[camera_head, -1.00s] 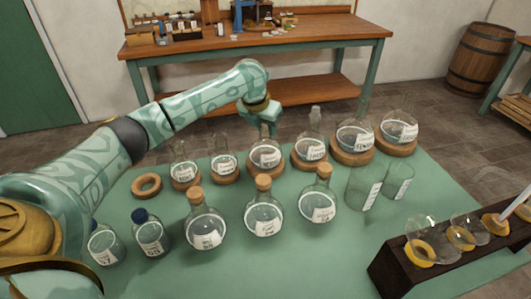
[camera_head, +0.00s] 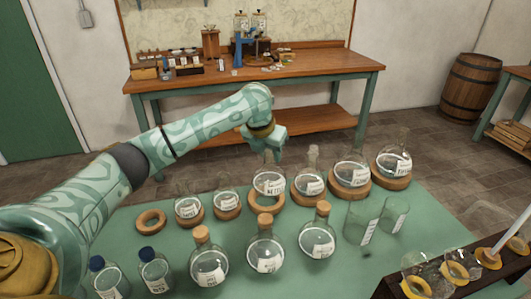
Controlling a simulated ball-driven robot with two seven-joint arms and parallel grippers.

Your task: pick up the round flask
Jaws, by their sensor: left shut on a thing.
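The round flask (camera_head: 268,183) is clear glass with a white label and stands in the middle of the back row. My left gripper (camera_head: 270,156) is shut on its neck from above. The flask hangs upright just above its cork ring (camera_head: 267,205), whose opening now shows below it. The gripper hides most of the flask's neck. My right gripper is not in view.
Close neighbours on cork rings are a small flask (camera_head: 227,202) to the left and another flask (camera_head: 309,182) to the right. Corked flasks (camera_head: 265,257) stand in front. An empty cork ring (camera_head: 151,220) lies left. Beakers (camera_head: 361,222) and a wooden rack (camera_head: 433,280) are right.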

